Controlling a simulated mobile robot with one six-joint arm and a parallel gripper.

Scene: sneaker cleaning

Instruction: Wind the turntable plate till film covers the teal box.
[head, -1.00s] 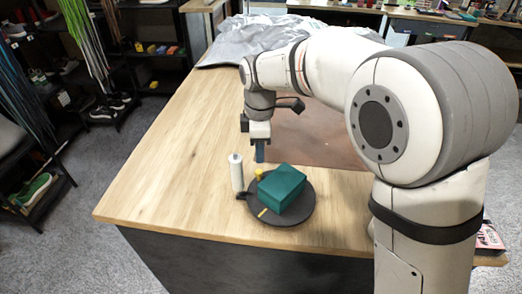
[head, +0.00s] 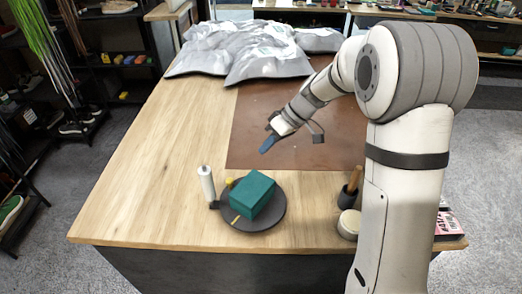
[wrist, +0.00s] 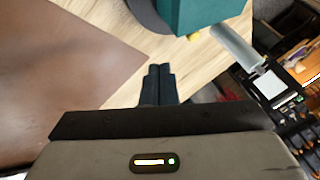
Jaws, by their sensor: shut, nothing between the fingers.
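The teal box (head: 253,194) sits on the dark round turntable plate (head: 272,217) near the front edge of the wooden table. A yellow mark lies on the plate's front left, and a small yellow knob (head: 229,182) shows at its back left. A white film roll (head: 206,184) stands upright just left of the plate; I cannot make out film on the box. My gripper (head: 266,146) is shut and empty, above the brown mat behind the plate and apart from it. In the wrist view the shut fingers (wrist: 158,82) point toward the box (wrist: 195,14) and the roll (wrist: 236,46).
A brown mat (head: 250,112) covers the table's middle right. Grey crumpled bags (head: 255,52) lie at the back. A dark cup with a wooden handle (head: 351,187) and a pale round tin (head: 349,224) stand right of the plate. The table's left side is clear.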

